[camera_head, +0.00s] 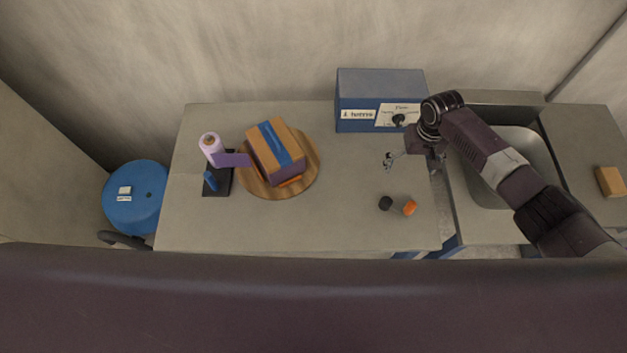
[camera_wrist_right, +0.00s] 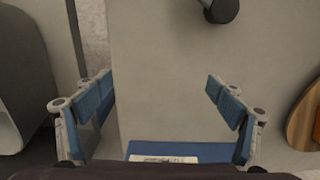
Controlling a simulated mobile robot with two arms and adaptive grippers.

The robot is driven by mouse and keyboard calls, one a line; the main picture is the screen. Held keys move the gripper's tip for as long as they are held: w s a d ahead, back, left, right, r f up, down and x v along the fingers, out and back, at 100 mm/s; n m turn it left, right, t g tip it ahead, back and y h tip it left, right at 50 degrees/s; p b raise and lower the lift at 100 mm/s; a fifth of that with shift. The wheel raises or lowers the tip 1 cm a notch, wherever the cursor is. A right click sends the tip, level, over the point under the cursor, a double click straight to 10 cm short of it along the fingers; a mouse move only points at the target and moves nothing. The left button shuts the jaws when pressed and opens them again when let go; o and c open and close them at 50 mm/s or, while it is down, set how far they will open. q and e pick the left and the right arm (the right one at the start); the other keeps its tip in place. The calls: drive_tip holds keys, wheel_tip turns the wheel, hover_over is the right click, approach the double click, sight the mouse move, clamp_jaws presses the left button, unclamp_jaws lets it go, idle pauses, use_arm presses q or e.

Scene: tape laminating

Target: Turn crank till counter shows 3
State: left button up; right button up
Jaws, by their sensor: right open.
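My right gripper (camera_head: 413,160) is open and empty above the right part of the worktop, in front of a blue box. I cannot tell whether this is the crank, and no counter digits are readable. My left gripper is not in view.
The blue box (camera_head: 365,88) bears white labels and a dark knob. A sink (camera_head: 520,150) is at right.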

wheel_tip(320, 180, up, 10)
drive_tip(key=p, duration=0.7)
drive_tip(key=shift+f, duration=0.15)
